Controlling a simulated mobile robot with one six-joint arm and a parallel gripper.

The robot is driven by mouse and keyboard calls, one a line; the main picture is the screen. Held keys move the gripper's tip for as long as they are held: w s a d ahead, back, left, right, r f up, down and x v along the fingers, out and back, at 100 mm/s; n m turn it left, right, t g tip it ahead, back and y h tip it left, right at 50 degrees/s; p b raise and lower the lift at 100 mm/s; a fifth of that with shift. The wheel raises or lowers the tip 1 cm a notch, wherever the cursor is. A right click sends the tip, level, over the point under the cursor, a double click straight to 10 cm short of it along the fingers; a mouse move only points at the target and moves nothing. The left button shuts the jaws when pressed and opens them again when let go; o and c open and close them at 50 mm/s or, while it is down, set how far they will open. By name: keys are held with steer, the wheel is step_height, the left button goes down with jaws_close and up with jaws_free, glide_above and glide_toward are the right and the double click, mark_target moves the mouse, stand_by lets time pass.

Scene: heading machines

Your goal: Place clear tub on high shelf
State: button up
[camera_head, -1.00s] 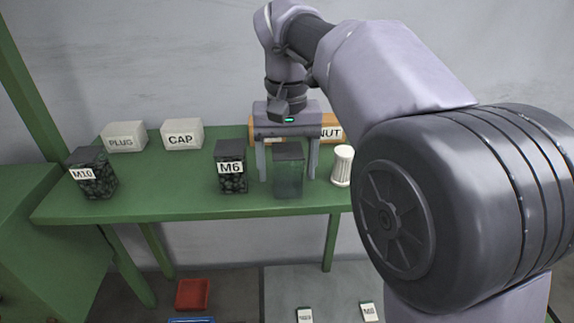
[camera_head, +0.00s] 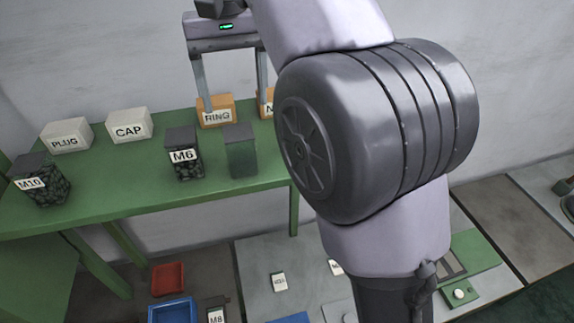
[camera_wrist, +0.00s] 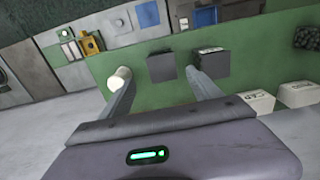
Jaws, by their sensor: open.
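The clear tub (camera_head: 241,152), a see-through greenish box with a dark top, stands upright on the green high shelf (camera_head: 120,200), just right of the M6 tub (camera_head: 184,155). In the wrist view the clear tub (camera_wrist: 161,67) shows as a plain dark box beyond the fingertips. My gripper (camera_head: 236,97) is open and empty, raised above the shelf with its fingers pointing down, apart from the tub. In the wrist view my gripper (camera_wrist: 157,80) has clear space between its fingers. The shelf's right part is hidden behind my arm in the head view.
PLUG (camera_head: 66,135), CAP (camera_head: 129,126) and RING (camera_head: 216,112) boxes line the shelf's back. The M10 tub (camera_head: 41,182) stands at left. A white cylinder (camera_wrist: 118,80) is close to one finger in the wrist view. Red (camera_head: 168,279) and blue (camera_head: 171,309) bins lie below.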

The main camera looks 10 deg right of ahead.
steer(key=s+d+f+m+t+y, duration=0.1)
steer(key=s+d+f+m+t, duration=0.2)
steer(key=s+f, duration=0.6)
steer(key=s+d+f+m+t+y, duration=0.1)
steer(key=s+d+f+m+t, duration=0.15)
steer(key=s+d+f, duration=0.7)
steer(key=s+a+f+b, duration=0.1)
steer(key=a+f+b, duration=0.1)
steer(key=f+b, duration=2)
steer(key=s+a+f+b, duration=0.1)
steer(key=f+b, duration=2.2)
steer(key=b, duration=0.3)
steer(key=shift+s+a, duration=0.4)
steer(key=shift+n, duration=0.25)
